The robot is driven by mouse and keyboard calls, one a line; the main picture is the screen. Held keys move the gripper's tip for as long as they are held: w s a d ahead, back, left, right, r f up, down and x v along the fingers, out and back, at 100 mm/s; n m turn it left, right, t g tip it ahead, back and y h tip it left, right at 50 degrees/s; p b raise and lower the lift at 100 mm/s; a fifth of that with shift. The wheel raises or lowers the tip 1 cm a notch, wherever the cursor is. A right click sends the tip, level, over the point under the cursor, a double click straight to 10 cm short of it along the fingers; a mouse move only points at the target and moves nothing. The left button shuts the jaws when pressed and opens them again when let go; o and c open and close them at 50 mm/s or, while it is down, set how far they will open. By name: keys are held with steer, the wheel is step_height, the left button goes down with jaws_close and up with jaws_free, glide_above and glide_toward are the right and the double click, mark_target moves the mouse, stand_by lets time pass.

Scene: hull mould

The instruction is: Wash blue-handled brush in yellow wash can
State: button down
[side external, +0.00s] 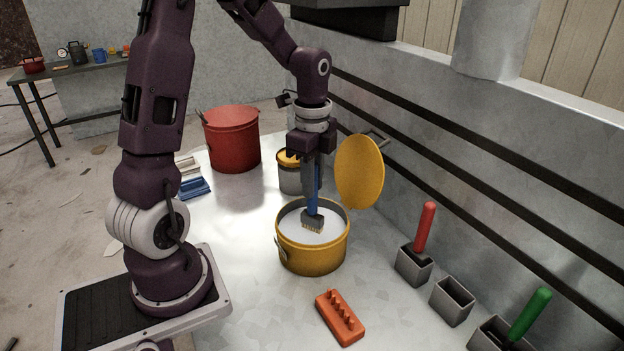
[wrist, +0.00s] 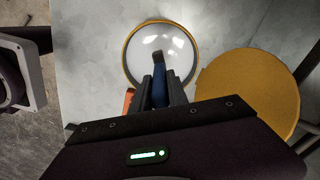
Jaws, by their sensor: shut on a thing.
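The blue-handled brush (side external: 312,205) hangs bristles down in my gripper (side external: 312,168). My gripper is shut on its blue handle, which also shows between the fingers in the wrist view (wrist: 159,90). The yellow wash can (side external: 312,257) stands open below, with pale liquid inside. The brush head is over the can's mouth, inside the rim's outline; I cannot tell whether the bristles touch the liquid. In the wrist view the can (wrist: 127,66) lies beyond the fingertips. Its yellow lid (side external: 359,172) stands tilted up behind the can's right side.
A red pot (side external: 231,138) and a grey can with yellow top (side external: 292,175) stand behind. An orange pegged block (side external: 341,317) lies in front. At right are grey holders with a red-handled brush (side external: 424,228) and a green-handled one (side external: 531,313); the middle holder (side external: 453,301) is empty.

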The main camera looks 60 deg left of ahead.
steer(key=shift+r, duration=4.3)
